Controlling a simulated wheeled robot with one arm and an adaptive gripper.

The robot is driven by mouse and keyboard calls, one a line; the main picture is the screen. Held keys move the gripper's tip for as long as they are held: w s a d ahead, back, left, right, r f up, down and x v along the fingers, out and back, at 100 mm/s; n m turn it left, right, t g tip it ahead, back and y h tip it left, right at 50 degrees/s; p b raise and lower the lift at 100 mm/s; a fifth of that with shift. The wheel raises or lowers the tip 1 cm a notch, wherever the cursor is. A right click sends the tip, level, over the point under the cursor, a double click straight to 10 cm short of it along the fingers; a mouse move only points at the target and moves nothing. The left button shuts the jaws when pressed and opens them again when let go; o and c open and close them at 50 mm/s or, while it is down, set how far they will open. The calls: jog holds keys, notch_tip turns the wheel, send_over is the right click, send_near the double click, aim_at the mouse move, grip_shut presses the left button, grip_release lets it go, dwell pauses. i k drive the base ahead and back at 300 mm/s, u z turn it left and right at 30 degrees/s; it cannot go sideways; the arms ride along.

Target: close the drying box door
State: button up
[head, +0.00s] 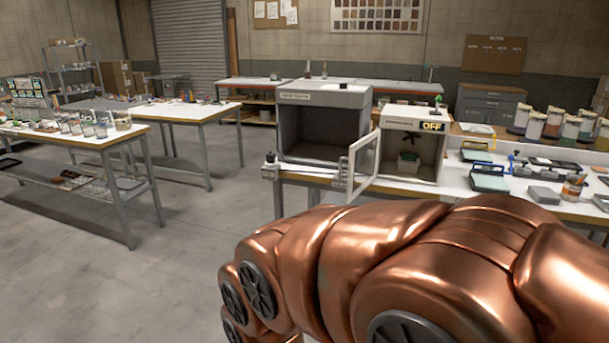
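The drying box (412,128) is a pale cabinet on the bench, with a display reading OFF (432,127) at its top right. Its door (363,165) is a white-framed pane hinged at the box's left side. The door stands open, swung out toward me over the bench's front edge. Inside the box are a small light container with something green (408,160) and a dark fan-like shape on the back wall. My copper-coloured arm fills the lower right of the head view, below and in front of the bench. My gripper is not in view.
A larger grey open-fronted booth (324,97) stands left of the drying box, close to the door. Trays and tools lie on the bench (520,195) to the right, with several paint containers (553,123) behind. Open floor (200,260) lies left, before other tables (98,142).

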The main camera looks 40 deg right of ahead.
aim_at(351, 195)
jog(key=u, duration=0.15)
jog(key=i, duration=0.6)
jog(key=z, duration=0.6)
jog(key=i, duration=1)
jog(key=z, duration=1.55)
jog(key=i, duration=0.5)
jog(key=u, duration=0.2)
jog(key=k, duration=0.35)
jog(key=u, duration=1.35)
jog(key=i, duration=0.5)
jog(key=u, duration=0.05)
